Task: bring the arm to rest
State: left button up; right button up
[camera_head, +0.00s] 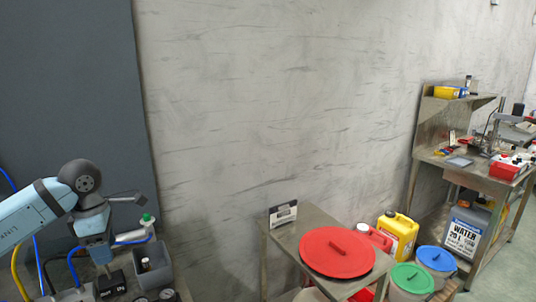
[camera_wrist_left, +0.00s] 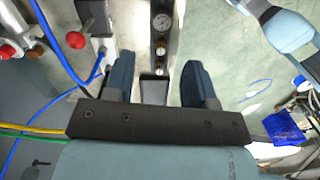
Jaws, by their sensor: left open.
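My left arm (camera_head: 40,209) comes in from the left, light blue with a dark round joint. Its wrist bends downward, and my left gripper (camera_head: 101,262) points down near the equipment at the lower left. In the left wrist view the left gripper (camera_wrist_left: 156,65) is open. Its two dark blue fingers stand well apart, with nothing held between them. Round gauges (camera_wrist_left: 162,22) show beyond the gap; I cannot tell the distance to them.
A grey bin (camera_head: 152,270) and a green-capped bottle (camera_head: 147,220) are close to my left gripper. Blue and yellow hoses (camera_wrist_left: 62,50) run beside it. A steel table with a red lid (camera_head: 337,252) stands mid-right; a workbench (camera_head: 470,172) is farther right.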

pick_arm(q)
jog(key=s+d+f+n+t+h, duration=0.25)
jog(key=d+n+h, duration=0.3)
jog(key=d, duration=0.35)
jog(key=s+d+f+n+t+h, duration=0.1)
jog(key=s+d+f+n+h, duration=0.25)
jog(key=d+h, duration=0.4)
jog(key=s+d+f+n+t+h, duration=0.2)
jog(key=s+d+f+n+h, duration=0.25)
jog(key=d, duration=0.55)
jog(key=s+a+f+n+t+y, duration=0.1)
jog(key=a+f+n+t+y, duration=0.35)
jog(key=n, duration=0.65)
jog(key=s+a+f+n+t+y, duration=0.15)
jog(key=f+n+t+y, duration=0.45)
jog(key=n, duration=0.6)
jog(key=s+a+f+n+g+y, duration=0.2)
jog(key=s+f+n+g, duration=0.1)
jog(key=s+f+n, duration=0.3)
jog(key=s+a+f+n+g+y, duration=0.2)
jog(key=s+f+n+y, duration=0.15)
jog(key=s+f, duration=0.4)
notch_tip(320, 180, up, 10)
jog(key=p, duration=1.2)
jog(key=shift+w+a+r+h, duration=0.2)
jog(key=shift+a+r+h, duration=0.05)
jog(key=shift+h, duration=0.2)
pick_arm(e)
notch_tip(320, 180, up, 11)
jog(key=shift+d, duration=0.4)
